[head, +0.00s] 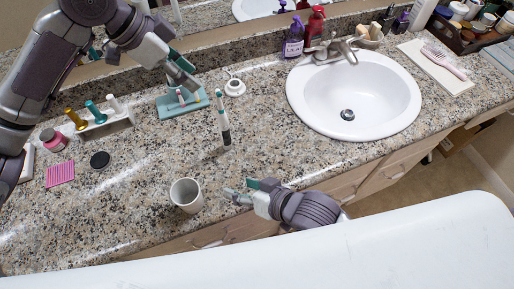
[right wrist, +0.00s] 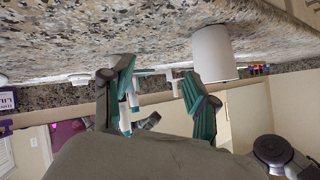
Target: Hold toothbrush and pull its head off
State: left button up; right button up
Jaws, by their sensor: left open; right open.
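The electric toothbrush (head: 225,132), with a dark and white handle and a slim teal-and-white head (head: 219,97), is on the counter left of the sink. I cannot tell whether it stands or lies. My left gripper (head: 183,80) is open and empty above the teal tray, up and left of the toothbrush head. My right gripper (head: 240,192) is open near the counter's front edge, below the toothbrush and apart from it. In the right wrist view, its teal-padded fingers (right wrist: 160,95) are spread, with a white-and-teal item (right wrist: 131,95) seen beyond them, probably the toothbrush.
A white cup (head: 187,196) stands close left of my right gripper; it also shows in the right wrist view (right wrist: 213,55). A teal tray (head: 166,110) with small brush heads, a white charger (head: 235,88) and a white holder (head: 112,124) are nearby. The sink (head: 382,92) lies right.

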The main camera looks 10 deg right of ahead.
aim_at(228, 132)
jog(key=w+d+r+n+t, duration=0.3)
jog(key=w+d+r+t, duration=0.15)
jog(key=w, duration=0.25)
jog(key=shift+g, duration=0.55)
jog(key=x, duration=1.3)
jog(key=shift+w+r, duration=0.15)
jog(key=shift+r, duration=0.1)
